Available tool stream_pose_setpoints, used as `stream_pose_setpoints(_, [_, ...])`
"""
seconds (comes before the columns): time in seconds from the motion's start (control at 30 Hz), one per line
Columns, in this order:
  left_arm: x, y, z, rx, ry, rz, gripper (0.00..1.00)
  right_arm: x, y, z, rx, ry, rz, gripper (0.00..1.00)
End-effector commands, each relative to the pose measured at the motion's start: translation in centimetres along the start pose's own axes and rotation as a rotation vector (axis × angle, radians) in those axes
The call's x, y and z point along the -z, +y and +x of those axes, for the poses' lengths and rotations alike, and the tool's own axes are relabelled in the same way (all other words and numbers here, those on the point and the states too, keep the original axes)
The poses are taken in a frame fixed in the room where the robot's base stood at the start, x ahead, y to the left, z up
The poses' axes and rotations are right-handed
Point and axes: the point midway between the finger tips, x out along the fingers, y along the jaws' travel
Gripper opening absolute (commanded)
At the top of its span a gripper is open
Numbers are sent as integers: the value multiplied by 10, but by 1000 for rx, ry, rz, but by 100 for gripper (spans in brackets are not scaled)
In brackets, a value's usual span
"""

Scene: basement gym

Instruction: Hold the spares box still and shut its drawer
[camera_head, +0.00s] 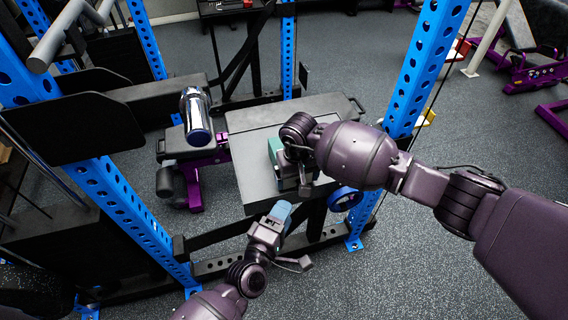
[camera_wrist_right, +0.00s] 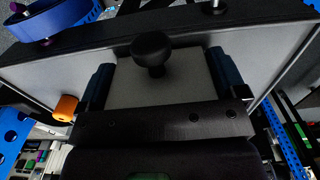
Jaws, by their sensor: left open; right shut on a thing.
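The spares box is mostly hidden under my right gripper (camera_head: 298,180); a teal-green side (camera_head: 274,150) shows on the grey worktop. The right gripper is shut on the box. In the right wrist view, its dark blue fingers stand on both sides of a pale grey panel (camera_wrist_right: 165,88) with a round black knob (camera_wrist_right: 152,50), which looks like the drawer front. How far out the drawer is cannot be told. My left gripper (camera_head: 279,212) is open and empty at the near edge of the worktop, below the box in the picture and apart from it.
The worktop (camera_head: 250,185) has bare room left of the box. Blue rack posts (camera_head: 425,60) stand at both sides. A chrome cylinder (camera_head: 197,115) is at the left. An orange piece (camera_wrist_right: 66,107) shows in the wrist view.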

Motion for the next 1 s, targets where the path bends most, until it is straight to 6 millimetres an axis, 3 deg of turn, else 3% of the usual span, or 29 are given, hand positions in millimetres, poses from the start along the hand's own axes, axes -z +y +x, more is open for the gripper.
stream_pose_setpoints(0.43, [0, 0, 0, 0, 0, 0, 54, 0, 0, 0, 0, 1, 0, 60])
stream_pose_setpoints(0.47, [0, 0, 0, 0, 0, 0, 54, 0, 0, 0, 0, 1, 0, 92])
stream_pose_setpoints(0.53, [0, 0, 0, 0, 0, 0, 54, 0, 0, 0, 0, 1, 0, 100])
stream_pose_setpoints(0.83, [0, 0, 0, 0, 0, 0, 54, 1, 0, -4, 0, 2, -1, 100])
stream_pose_setpoints(1.0, [0, 0, 0, 0, 0, 0, 54, 1, 1, -25, -2, 4, -1, 100])
